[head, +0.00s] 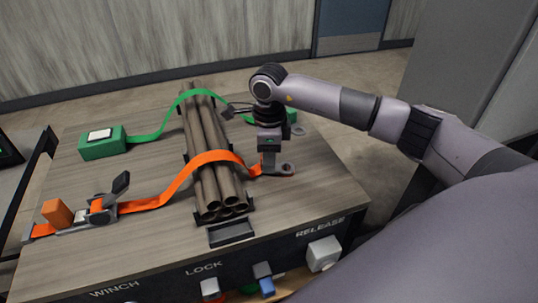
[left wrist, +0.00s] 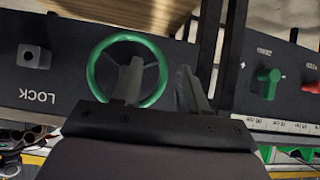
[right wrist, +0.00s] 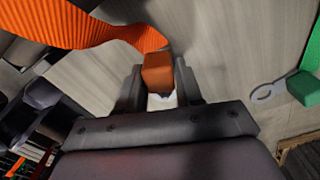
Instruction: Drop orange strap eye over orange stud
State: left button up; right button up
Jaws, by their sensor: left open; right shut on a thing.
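An orange strap (head: 208,160) runs over a bundle of brown pipes (head: 203,125) to its grey ring eye (head: 286,168) on the right. My right gripper (head: 268,166) points down right beside this eye. In the right wrist view it is shut on an orange block (right wrist: 158,72) at the strap's end; the strap (right wrist: 75,25) curves away at upper left. I cannot make out the orange stud; it may be hidden around the eye. My left gripper (left wrist: 160,82) is open and empty, in front of a green handwheel (left wrist: 128,70), and is outside the head view.
A green strap (head: 160,127) crosses the pipes behind, from a green box (head: 102,142) to a far-right green block with a grey ring (head: 298,130). An orange ratchet winch (head: 98,211) sits at left. Panel knobs line the front, including the RELEASE knob (head: 323,254).

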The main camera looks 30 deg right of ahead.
jog(key=o, duration=1.1)
notch_tip(320, 180, up, 7)
jog(key=shift+r, duration=0.1)
